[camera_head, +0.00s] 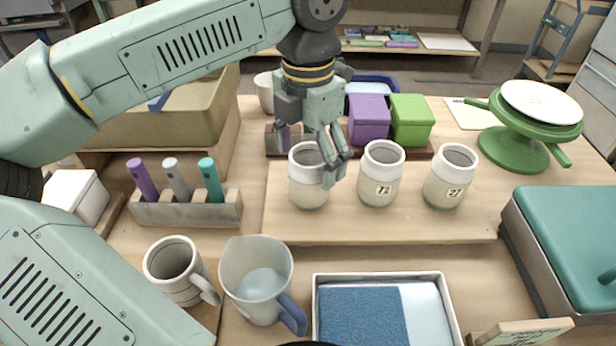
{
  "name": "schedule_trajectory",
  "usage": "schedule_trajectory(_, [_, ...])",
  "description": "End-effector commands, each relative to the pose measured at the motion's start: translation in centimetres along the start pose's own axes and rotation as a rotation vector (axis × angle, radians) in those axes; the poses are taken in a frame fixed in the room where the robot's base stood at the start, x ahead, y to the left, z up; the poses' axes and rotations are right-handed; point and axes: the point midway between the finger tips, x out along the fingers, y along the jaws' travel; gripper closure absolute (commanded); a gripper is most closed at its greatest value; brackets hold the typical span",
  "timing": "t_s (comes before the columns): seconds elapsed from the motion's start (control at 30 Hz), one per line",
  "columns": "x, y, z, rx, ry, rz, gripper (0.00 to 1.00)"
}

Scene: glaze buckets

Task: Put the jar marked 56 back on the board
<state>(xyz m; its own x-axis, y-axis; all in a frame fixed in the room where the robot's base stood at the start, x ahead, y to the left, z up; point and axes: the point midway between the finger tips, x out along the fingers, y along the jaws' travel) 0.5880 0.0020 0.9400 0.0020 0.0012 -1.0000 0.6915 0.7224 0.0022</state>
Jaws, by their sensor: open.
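A pale wooden board (400,225) lies on the table and bears three white jars. The left jar (306,185) stands upright on it, and no mark on this jar is visible. The middle jar (380,168) has a number that looks like 72. The right jar (450,176) is marked 27. No 56 can be read on any jar. My gripper (335,168) is open, its fingers pointing down at the left jar's right side and hiding part of it. I cannot tell whether they touch it.
A grey mug (178,272), a clear jug (257,275) and a white tray with a blue cloth (362,316) stand in front. A tool rack (186,210) is left. Purple (369,118) and green (410,120) boxes stand behind, a green turntable (517,147) back right, a teal-lidded box (570,240) right.

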Motion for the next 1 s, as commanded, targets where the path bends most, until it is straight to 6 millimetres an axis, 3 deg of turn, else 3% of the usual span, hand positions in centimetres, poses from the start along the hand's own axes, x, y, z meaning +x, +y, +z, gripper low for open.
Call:
schedule_trajectory(0.2, [-4.2, 0.0, 0.0, 0.0, -0.001, 0.001, 0.21])
schedule_trajectory(0.33, [-5.7, 0.0, 0.0, 0.0, 0.0, 0.001, 0.21])
schedule_trajectory(1.0, [-6.3, 0.0, 0.0, 0.001, 0.0, 0.0, 0.21])
